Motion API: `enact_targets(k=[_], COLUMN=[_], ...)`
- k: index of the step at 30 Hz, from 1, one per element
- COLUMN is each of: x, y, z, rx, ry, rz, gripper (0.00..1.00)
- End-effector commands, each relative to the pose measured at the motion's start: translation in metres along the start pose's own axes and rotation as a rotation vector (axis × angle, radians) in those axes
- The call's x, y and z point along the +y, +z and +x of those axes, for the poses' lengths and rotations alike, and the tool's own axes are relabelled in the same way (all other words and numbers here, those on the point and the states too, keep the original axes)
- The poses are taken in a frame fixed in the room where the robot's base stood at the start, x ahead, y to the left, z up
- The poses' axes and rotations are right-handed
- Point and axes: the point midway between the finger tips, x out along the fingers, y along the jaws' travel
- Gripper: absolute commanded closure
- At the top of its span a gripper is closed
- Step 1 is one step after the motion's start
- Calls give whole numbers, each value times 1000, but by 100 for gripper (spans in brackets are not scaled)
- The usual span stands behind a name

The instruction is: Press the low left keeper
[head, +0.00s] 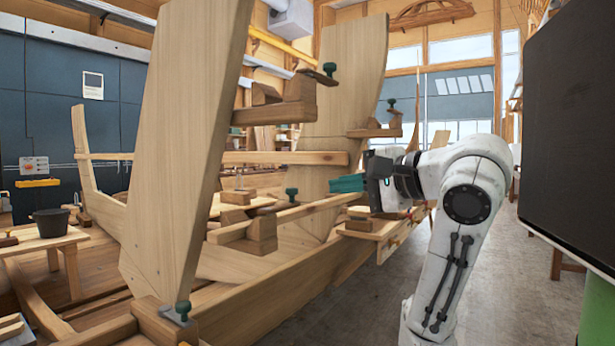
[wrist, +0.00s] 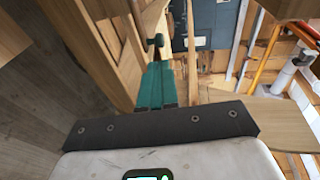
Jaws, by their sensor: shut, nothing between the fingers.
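Several keepers with dark green knobs sit on wooden blocks along the hull. The lowest and leftmost one (head: 182,312) is at the bottom of the head view, by the foot of the near upright board. Another low one (head: 292,194) stands near the middle, left of my gripper. Two higher ones (head: 329,69) (head: 391,103) are on blocks against the boards. My gripper (head: 347,184) has teal fingers, shut and empty, pointing left in front of the far board, apart from the knobs in the head view. In the wrist view a dark knob (wrist: 155,41) shows beyond the fingertips; which keeper it belongs to I cannot tell.
The near upright board (head: 187,140) and far board (head: 345,85) rise from the hull. A plank (head: 285,158) runs between them. A small bench with a black bucket (head: 50,222) stands left. A dark panel (head: 570,130) is at right. The floor right of the hull is clear.

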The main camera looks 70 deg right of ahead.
Motion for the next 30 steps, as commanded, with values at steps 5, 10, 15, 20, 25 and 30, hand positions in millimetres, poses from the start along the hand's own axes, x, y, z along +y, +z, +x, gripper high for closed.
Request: enact_targets(k=[5,10,15,20,25,30], x=[-6,-6,-6,-4,-4,-6], y=[1,1,0,0,-2,-4], z=[16,28,36,43,47,51], rx=[-5,-5,-4,-2,8,15], ry=[-1,-6,-8,-4,4,8], rz=[5,3,3,3,-5,-15], gripper=[100,100,100,100,100,100])
